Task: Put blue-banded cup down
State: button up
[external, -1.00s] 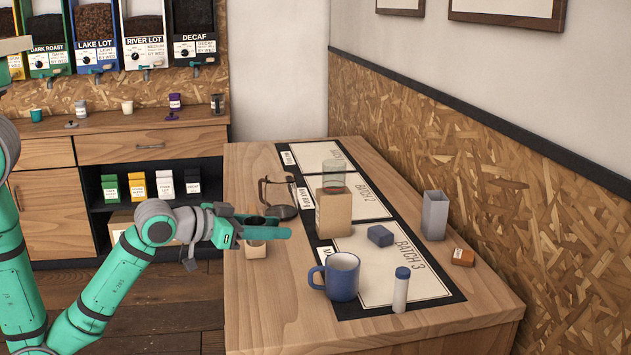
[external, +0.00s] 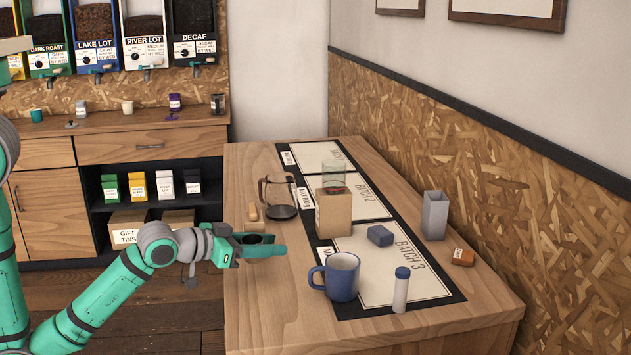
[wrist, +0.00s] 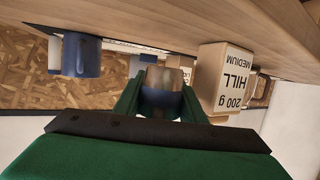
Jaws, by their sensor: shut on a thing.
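My gripper (external: 266,245) is over the left part of the wooden table, left of the blue mug and the kraft bag. In the wrist view its green fingers (wrist: 160,103) are shut on the blue-banded cup (wrist: 160,92), one finger on each side. The cup shows a brownish-grey body and a dark blue band. In the external view the fingers hide most of the cup, and a dark round opening (external: 257,238) shows between them. I cannot tell whether the cup's base touches the table.
The front-left tabletop is clear.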

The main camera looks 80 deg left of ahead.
aim_at(269, 271)
jog(key=shift+f, duration=2)
jog(key=shift+f, duration=0.2)
jog(key=o, duration=1)
jog(key=shift+o, duration=0.4)
jog(key=shift+v, duration=3.8)
